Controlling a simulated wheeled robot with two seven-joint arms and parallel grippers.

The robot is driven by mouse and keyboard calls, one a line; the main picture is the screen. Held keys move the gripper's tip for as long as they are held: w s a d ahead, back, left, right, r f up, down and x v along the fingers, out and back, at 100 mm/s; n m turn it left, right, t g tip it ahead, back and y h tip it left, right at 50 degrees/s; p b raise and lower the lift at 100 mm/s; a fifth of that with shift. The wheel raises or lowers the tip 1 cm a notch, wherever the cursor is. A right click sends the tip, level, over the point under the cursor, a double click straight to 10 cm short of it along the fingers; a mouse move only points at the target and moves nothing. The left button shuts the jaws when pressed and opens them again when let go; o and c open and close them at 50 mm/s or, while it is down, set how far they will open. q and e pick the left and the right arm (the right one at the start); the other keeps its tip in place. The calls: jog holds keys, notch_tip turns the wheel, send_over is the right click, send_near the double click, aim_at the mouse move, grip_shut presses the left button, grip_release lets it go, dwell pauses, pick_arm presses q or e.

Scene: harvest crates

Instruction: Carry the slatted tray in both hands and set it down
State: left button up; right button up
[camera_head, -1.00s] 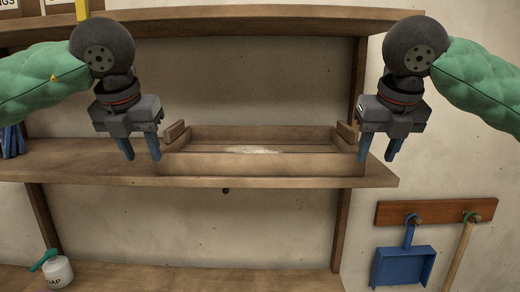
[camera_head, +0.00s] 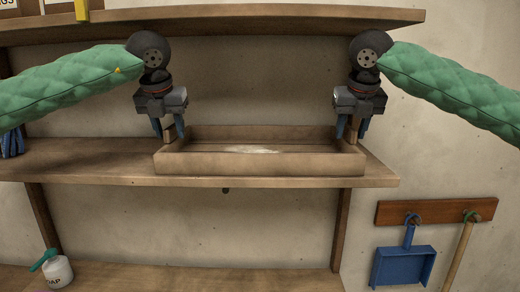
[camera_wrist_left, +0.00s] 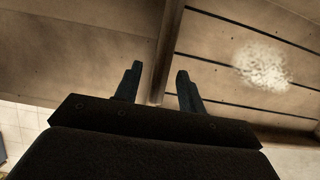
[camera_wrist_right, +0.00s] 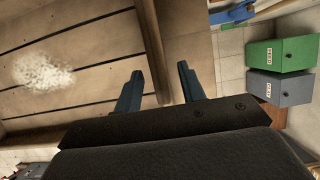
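The slatted wooden tray (camera_head: 260,163) rests on the middle shelf, with a pale white patch (camera_head: 252,149) on its slats. My left gripper (camera_head: 168,133) is over the tray's left end, pointing down and open. In the left wrist view its fingers (camera_wrist_left: 157,88) stand apart on either side of the end board (camera_wrist_left: 168,50). My right gripper (camera_head: 350,133) is over the right end in the same way. In the right wrist view its open fingers (camera_wrist_right: 158,88) have the right end board (camera_wrist_right: 153,45) between them, with gaps visible. The lower part of each end board's grip is partly hidden.
The middle shelf (camera_head: 90,165) has bare room left of the tray. An upper shelf (camera_head: 270,20) runs above the grippers. A soap bottle (camera_head: 58,271) stands on the bottom shelf. A blue dustpan (camera_head: 403,267) hangs at right. Green (camera_wrist_right: 278,54) and grey bins (camera_wrist_right: 279,88) show beyond.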

aim_at(174, 125)
pick_arm(q)
jog(key=w, duration=0.4)
pick_arm(e)
jog(key=w, duration=0.3)
jog(key=shift+w+f, duration=0.15)
jog(key=shift+w, duration=0.25)
pick_arm(q)
jog(key=shift+f, duration=0.25)
pick_arm(e)
jog(key=shift+w+f, duration=0.2)
jog(key=shift+f, duration=0.3)
pick_arm(q)
jog(key=shift+f, duration=0.25)
pick_arm(e)
jog(key=shift+w+f, duration=0.2)
jog(key=shift+f, duration=0.5)
pick_arm(q)
jog(key=shift+c, duration=0.4)
pick_arm(e)
jog(key=shift+c, duration=0.4)
pick_arm(q)
grip_shut()
pick_arm(e)
grip_shut()
